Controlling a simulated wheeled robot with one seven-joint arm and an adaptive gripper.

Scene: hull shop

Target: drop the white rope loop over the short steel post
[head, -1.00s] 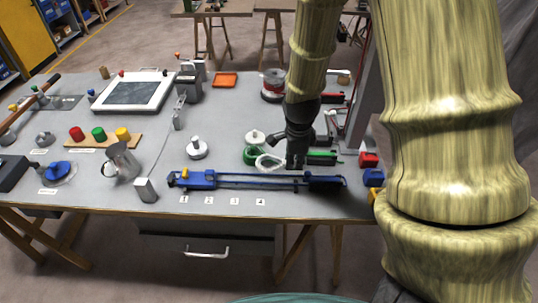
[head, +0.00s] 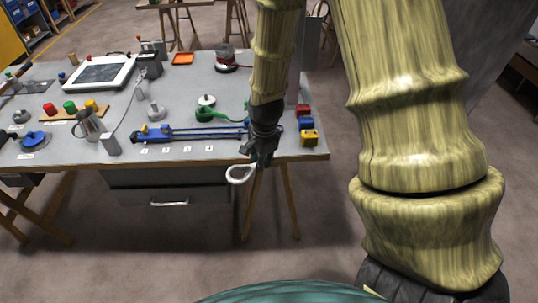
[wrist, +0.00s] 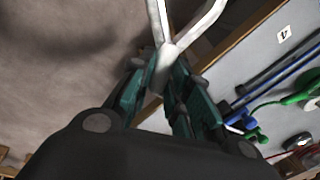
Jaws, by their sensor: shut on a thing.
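The white rope loop (head: 240,174) hangs from my gripper (head: 260,158), just off the table's front edge, over the floor. In the wrist view my gripper (wrist: 160,82) is shut on the loop's gathered end, and its two white strands (wrist: 190,30) spread away from the fingers. A short grey steel-looking post (head: 155,108) on a round base stands upright on the table, behind the blue bar clamp and left of my gripper. The loop is well apart from it.
The blue bar clamp (head: 190,133) lies along the table's front. Behind it is a white-topped item (head: 206,101) beside a green tool. Red, blue and yellow blocks (head: 308,137) sit at the right corner. A metal jug (head: 88,124) stands left.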

